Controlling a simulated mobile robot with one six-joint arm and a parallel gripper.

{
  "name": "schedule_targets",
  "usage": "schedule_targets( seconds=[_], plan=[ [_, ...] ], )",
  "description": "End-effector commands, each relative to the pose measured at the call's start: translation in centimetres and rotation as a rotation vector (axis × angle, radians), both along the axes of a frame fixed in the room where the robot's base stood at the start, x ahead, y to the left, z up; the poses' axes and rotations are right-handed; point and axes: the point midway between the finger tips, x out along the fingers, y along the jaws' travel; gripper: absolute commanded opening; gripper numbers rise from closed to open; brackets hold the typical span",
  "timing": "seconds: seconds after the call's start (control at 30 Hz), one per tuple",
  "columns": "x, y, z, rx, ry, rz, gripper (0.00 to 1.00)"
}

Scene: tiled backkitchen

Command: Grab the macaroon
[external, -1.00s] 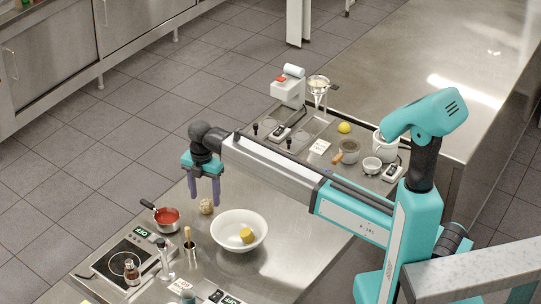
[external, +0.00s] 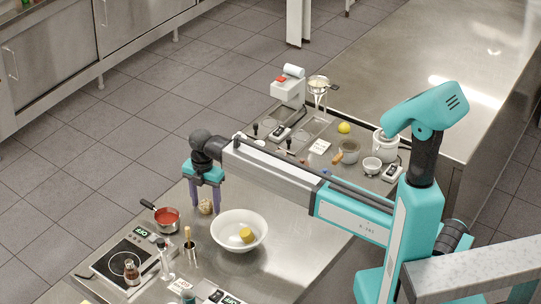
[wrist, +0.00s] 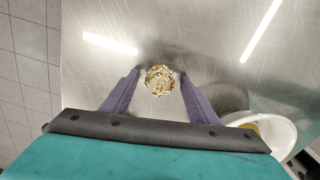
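The macaroon (external: 206,206), a small lumpy beige ball, rests on the steel counter just left of the white bowl. In the wrist view the macaroon (wrist: 160,79) lies between the tips of the two purple fingers. My gripper (external: 205,209) points down with one finger on each side of it. My gripper (wrist: 160,76) is open, and a narrow gap shows between the macaroon and each finger. The fingertips reach down to about the macaroon's height; whether they touch the counter I cannot tell.
A white bowl (external: 221,234) with a yellow piece (external: 246,235) inside stands close to the right. A pan of red sauce (external: 166,219) is to the left.

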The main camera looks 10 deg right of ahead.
Motion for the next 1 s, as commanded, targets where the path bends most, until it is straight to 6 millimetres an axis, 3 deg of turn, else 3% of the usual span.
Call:
schedule_targets(
  seconds=[0.03,0.23,0.67,1.0],
  plan=[
    [0.0,0.0,0.0,0.000,0.000,0.000,0.44],
    [0.0,0.0,0.0,0.000,0.000,0.000,0.12],
    [0.0,0.0,0.5,0.000,0.000,0.000,0.12],
    [0.1,0.1,3.8,0.002,-0.002,0.000,0.12]
  ],
)
